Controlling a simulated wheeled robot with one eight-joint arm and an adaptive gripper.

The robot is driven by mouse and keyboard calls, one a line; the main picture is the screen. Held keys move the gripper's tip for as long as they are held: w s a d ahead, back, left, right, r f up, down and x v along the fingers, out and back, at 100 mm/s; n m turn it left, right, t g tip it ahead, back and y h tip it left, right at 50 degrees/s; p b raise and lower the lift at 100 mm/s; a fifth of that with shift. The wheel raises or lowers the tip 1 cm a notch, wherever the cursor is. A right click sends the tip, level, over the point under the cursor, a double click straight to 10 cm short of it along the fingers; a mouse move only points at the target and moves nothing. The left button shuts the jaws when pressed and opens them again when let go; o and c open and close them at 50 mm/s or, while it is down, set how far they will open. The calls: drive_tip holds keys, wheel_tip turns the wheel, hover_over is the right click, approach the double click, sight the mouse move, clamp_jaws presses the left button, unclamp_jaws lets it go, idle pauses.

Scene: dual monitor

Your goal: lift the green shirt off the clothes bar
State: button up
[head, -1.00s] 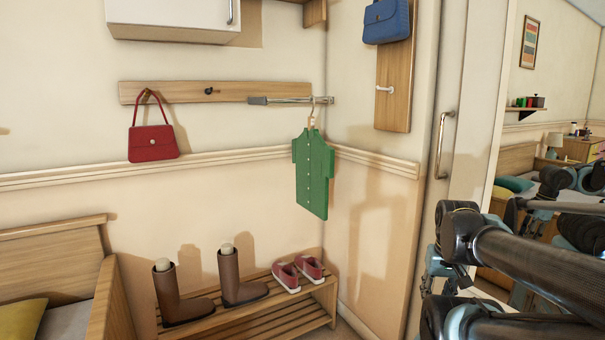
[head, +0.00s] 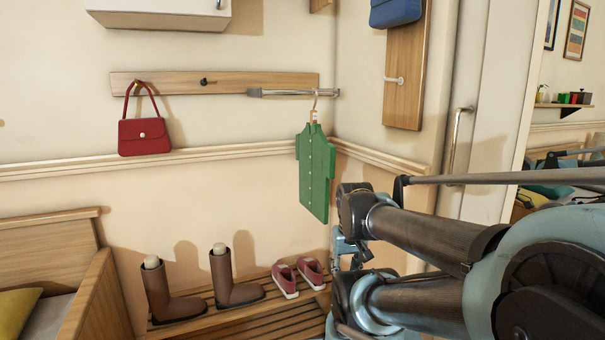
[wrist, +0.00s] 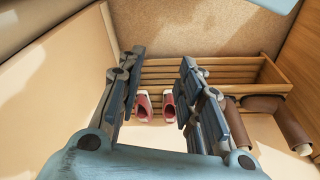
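The green shirt (head: 315,172) hangs on a hanger from the clothes bar (head: 293,92), a thin metal rod near the room corner, in the head view. My gripper (head: 347,252) is lower and to the right of the shirt, partly hidden by my arm, and does not appear to touch it. In the wrist view my gripper (wrist: 160,85) has its two fingers spread wide with nothing held between them. The shirt and the bar do not show in the wrist view.
A slatted shoe rack (head: 262,318) stands below with brown boots (head: 233,278) and red shoes (head: 297,276). A red handbag (head: 144,136) hangs on the left of the wooden rail. A blue bag (head: 396,11) hangs on the right wall panel. A bed (head: 60,255) is at left.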

drive_tip(key=shift+o, duration=1.2)
drive_tip(key=shift+w, duration=0.1)
wheel_tip(320, 180, up, 44)
drive_tip(key=n+t+y, duration=0.2)
drive_tip(key=n+t, duration=0.1)
drive_tip(key=t, duration=0.1)
hover_over(317, 125)
drive_tip(key=s+d, duration=0.2)
drive_tip(key=s, duration=0.3)
drive_tip(key=x, duration=1.1)
drive_tip(key=shift+s+f, duration=0.1)
drive_tip(key=shift+s, duration=0.15)
drive_tip(key=shift+x, duration=2.65)
drive_tip(key=shift+c, duration=0.5)
clamp_jaws()
